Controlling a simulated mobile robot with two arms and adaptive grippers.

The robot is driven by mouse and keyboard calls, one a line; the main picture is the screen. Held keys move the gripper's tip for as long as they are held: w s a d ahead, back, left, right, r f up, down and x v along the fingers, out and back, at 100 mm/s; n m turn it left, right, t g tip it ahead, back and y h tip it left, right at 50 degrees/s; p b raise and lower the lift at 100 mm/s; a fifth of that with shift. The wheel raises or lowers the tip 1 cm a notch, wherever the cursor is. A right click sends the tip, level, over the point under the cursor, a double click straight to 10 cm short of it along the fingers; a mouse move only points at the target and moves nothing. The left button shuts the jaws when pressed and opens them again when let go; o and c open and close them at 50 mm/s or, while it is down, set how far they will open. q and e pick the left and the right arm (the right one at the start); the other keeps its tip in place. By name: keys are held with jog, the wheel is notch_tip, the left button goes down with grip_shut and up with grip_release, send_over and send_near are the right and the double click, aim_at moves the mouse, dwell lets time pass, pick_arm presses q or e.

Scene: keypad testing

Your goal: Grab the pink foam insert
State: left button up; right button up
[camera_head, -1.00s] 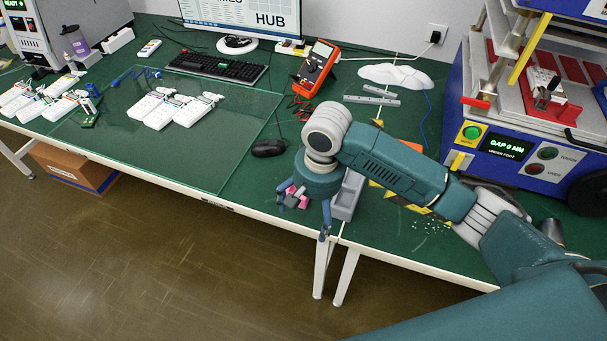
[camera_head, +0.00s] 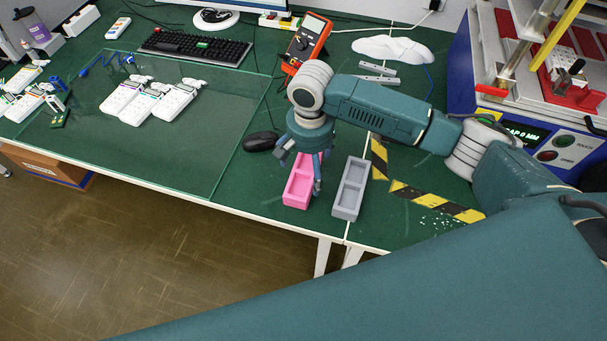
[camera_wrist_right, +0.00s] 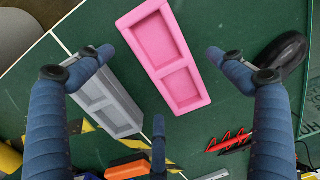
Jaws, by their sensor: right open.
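The pink foam insert (camera_head: 298,186) is a tray with two rectangular recesses. It lies on the green table near the front edge, left of a similar grey insert (camera_head: 350,188). My right gripper (camera_head: 304,178) is open and empty above the pink insert, partly covering its far end in the head view. In the right wrist view the pink insert (camera_wrist_right: 165,57) lies between the fingertips of the open gripper (camera_wrist_right: 158,72), with the grey insert (camera_wrist_right: 108,95) at the left. Whether the fingers touch the pink insert is not clear. My left gripper is not in view.
A black mouse (camera_head: 261,141) lies just behind and left of the pink insert. An orange multimeter (camera_head: 306,42) and keyboard (camera_head: 196,46) stand farther back. White keypad devices (camera_head: 150,102) rest on a glass sheet at left. Striped tape (camera_head: 436,201) marks the table at right.

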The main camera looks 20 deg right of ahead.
aim_at(308, 175)
notch_tip(308, 175, down, 5)
jog(key=shift+s+a+r+p, duration=0.15)
jog(key=shift+r+p, duration=0.05)
jog(key=shift+p, duration=0.15)
jog(key=shift+f, duration=0.2)
jog(key=shift+c, duration=1)
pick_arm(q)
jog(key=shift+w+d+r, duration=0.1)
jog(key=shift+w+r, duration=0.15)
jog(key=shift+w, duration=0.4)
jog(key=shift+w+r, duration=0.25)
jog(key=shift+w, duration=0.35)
pick_arm(e)
jog(key=c, duration=0.8)
